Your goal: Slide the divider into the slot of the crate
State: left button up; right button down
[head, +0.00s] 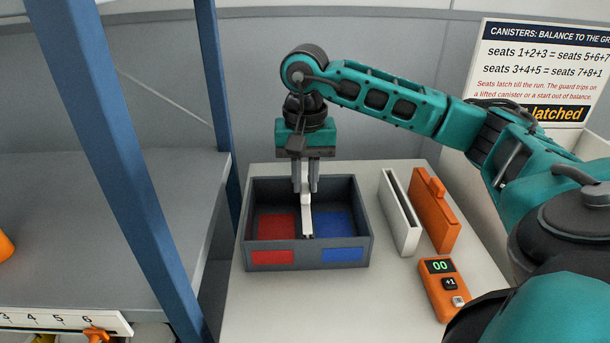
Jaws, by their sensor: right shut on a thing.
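The dark grey crate (358,238) stands on the pale table, with a red half on the left of its floor and a blue half on the right. The white divider (307,218) is seen nearly edge-on along the line between the red and blue halves, its lower part within the crate's walls. My right gripper (306,184) points down over the crate and is shut on the top of the divider. The slot is hidden by the divider, so I cannot tell whether it is fully seated. My left gripper is not in view.
Right of the crate stand a thin white upright piece (398,216) with a dark top line and an orange panel (434,212) with a tab. An orange counter device (442,288) reading 00 lies in front. A blue post (120,160) rises left of the table (300,310).

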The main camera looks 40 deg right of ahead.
jog(key=shift+f+b, duration=0.3)
jog(key=shift+f, duration=0.15)
jog(key=c, duration=1)
grip_release()
jog(key=shift+r, duration=0.1)
notch_tip(320, 180, up, 8)
jog(key=shift+f+p, duration=0.2)
jog(key=shift+p, duration=0.3)
notch_tip(320, 180, up, 5)
jog(key=p, duration=0.2)
jog(key=shift+r+p, duration=0.15)
jog(key=shift+p, duration=0.15)
jog(key=shift+s, duration=0.1)
